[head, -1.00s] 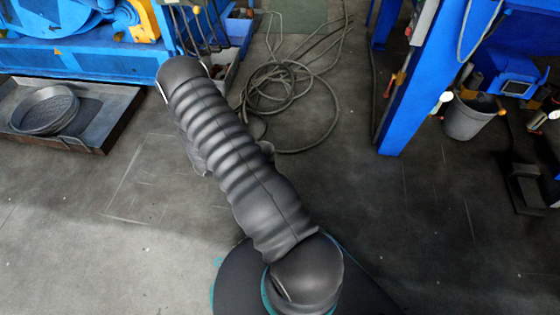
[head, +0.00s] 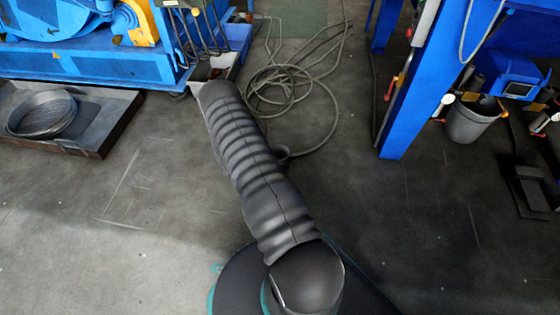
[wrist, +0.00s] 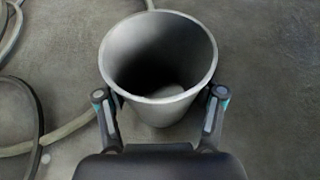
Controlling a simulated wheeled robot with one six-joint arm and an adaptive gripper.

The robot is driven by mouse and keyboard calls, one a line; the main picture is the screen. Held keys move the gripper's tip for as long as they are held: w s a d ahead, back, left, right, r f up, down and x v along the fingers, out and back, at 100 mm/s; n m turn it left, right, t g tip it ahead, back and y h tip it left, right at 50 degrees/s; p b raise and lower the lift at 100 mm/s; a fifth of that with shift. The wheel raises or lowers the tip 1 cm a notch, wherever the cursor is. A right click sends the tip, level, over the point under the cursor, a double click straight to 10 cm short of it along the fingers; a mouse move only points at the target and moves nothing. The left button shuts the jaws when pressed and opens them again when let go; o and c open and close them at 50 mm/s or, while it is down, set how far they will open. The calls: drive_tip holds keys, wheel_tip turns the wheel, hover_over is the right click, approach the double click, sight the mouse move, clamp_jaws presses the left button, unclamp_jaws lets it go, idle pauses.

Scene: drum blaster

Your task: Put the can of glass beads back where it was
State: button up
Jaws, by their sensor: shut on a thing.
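In the wrist view a grey, tapering, open-topped can (wrist: 160,112) stands between the two fingers of my gripper (wrist: 160,95). The fingers sit against its two sides, just below the rim, and the gripper is shut on it. Its mouth faces the camera. The inside is dark with a paler patch at the bottom; I cannot tell whether beads are there.
Coiled grey hose (head: 290,90) lies on the floor beyond my arm and shows left of the can. A blue machine and a tray (head: 100,130) holding a sieve (head: 42,115) are at left. A blue post (head: 405,110) and a grey bucket (head: 470,120) are at right.

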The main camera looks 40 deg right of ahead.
drive_tip(key=shift+f, duration=0.3)
drive_tip(key=o, duration=1.3)
drive_tip(key=shift+c, duration=0.2)
drive_tip(key=shift+r, duration=0.15)
